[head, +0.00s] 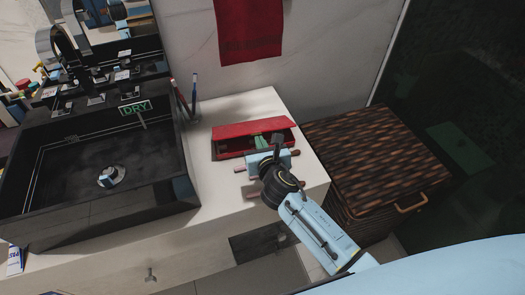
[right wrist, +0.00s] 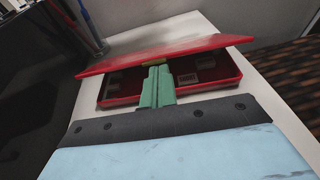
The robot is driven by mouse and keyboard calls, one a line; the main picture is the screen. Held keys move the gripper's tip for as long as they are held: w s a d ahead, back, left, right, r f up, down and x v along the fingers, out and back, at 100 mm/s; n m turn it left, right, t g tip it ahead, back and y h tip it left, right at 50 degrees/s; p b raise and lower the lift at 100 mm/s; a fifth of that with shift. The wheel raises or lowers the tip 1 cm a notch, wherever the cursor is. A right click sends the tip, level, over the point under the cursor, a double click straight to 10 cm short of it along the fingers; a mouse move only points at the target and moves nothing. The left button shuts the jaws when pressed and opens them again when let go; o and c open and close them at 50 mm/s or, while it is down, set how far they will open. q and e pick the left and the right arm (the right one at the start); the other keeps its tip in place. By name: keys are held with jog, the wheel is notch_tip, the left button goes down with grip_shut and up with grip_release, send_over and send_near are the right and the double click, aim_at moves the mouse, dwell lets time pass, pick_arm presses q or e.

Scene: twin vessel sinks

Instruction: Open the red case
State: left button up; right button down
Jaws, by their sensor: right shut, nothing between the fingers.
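The red case (head: 228,147) lies on the white counter near its right end. Its lid is partly raised; in the right wrist view the red lid (right wrist: 115,64) slants above the open tray (right wrist: 225,92), with a dark red interior and small pale rectangles inside. My right gripper (head: 261,141) is at the front of the case. Its green fingers (right wrist: 155,80) are shut together and empty, reaching across the front rim with tips beneath the lid's front edge. A small yellowish piece shows at the tips; I cannot tell whether they touch the lid. My left gripper is not in view.
A black vessel sink (head: 100,165) stands left of the case, with a cup of brushes (head: 190,108) between them. A woven basket (head: 372,155) stands to the right, past the counter's end. A red towel (head: 248,30) hangs on the wall behind.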

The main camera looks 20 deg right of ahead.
jog(key=shift+r, duration=0.1)
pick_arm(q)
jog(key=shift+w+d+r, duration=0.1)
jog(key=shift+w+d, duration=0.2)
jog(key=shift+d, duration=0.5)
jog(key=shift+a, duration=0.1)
pick_arm(e)
jog(key=shift+w, duration=0.1)
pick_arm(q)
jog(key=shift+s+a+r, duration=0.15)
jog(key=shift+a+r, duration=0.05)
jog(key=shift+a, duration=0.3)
pick_arm(e)
jog(key=shift+r, duration=0.1)
pick_arm(q)
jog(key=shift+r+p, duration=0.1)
jog(key=shift+p, duration=0.2)
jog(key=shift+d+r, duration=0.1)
